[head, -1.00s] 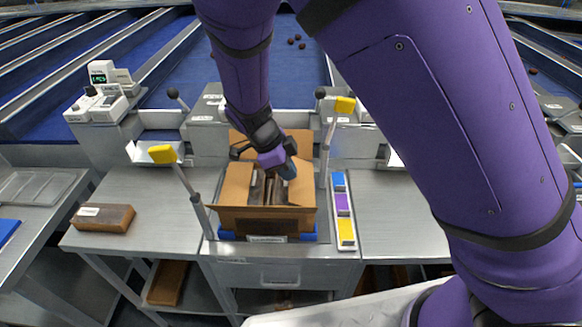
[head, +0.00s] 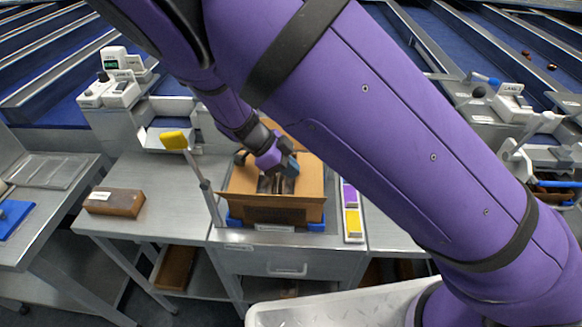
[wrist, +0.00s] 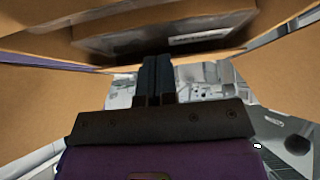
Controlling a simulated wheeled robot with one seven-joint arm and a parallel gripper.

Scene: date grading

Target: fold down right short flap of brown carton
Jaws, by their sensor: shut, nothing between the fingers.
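The brown carton (head: 262,212) stands on the metal bench with its top open. Its right short flap (head: 311,178) stands out at the right side, close beside my gripper. The left short flap (head: 242,178) and the far flap (head: 290,133) are also raised. Dark contents (head: 268,184) show inside. My gripper (head: 291,166) is over the right part of the opening. In the wrist view the fingers (wrist: 157,78) are shut together and empty, with cardboard (wrist: 45,110) around them. I cannot tell whether they touch the flap.
A brown labelled block (head: 115,202) lies on the bench at left. A strip of coloured cards (head: 352,222) lies close at right. My arm hides much of the right bench.

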